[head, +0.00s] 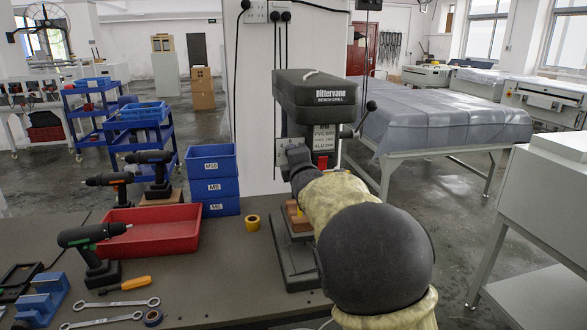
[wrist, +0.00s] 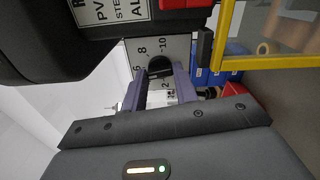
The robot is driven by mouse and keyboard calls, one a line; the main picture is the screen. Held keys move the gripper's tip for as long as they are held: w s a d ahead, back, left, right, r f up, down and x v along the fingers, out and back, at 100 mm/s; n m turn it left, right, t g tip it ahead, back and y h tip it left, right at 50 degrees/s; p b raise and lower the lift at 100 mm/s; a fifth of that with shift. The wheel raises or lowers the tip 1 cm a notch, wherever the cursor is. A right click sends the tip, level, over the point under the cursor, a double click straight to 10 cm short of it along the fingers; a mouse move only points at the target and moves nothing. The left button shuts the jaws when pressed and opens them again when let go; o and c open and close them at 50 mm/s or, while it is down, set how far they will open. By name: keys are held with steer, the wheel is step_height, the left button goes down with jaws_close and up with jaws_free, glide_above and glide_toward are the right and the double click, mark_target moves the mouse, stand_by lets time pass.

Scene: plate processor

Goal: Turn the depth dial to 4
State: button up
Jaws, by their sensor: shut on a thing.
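The bench drill (head: 315,95) stands on the worktable, with a dark head and a label plate below it. In the wrist view the depth dial is a black knob (wrist: 160,66) on a pale scale plate (wrist: 178,48), where 2, 6, 8 and 10 can be read. My gripper (wrist: 161,75) has its two purple fingers on either side of the knob and is shut on it. In the head view my arm hides most of the dial area and the fingers.
A yellow frame (wrist: 228,62) runs close beside the dial. A red tray (head: 150,228), blue bins (head: 213,180), cordless drills (head: 92,245) and a yellow tape roll (head: 252,222) lie left of the bench drill.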

steer(key=n+b, duration=0.7)
steer(key=n, duration=0.1)
steer(key=shift+f+b, duration=0.2)
steer(key=shift+b, duration=0.2)
steer(key=o, duration=1)
steer(key=shift+r, duration=0.1)
steer(key=shift+s, duration=0.15)
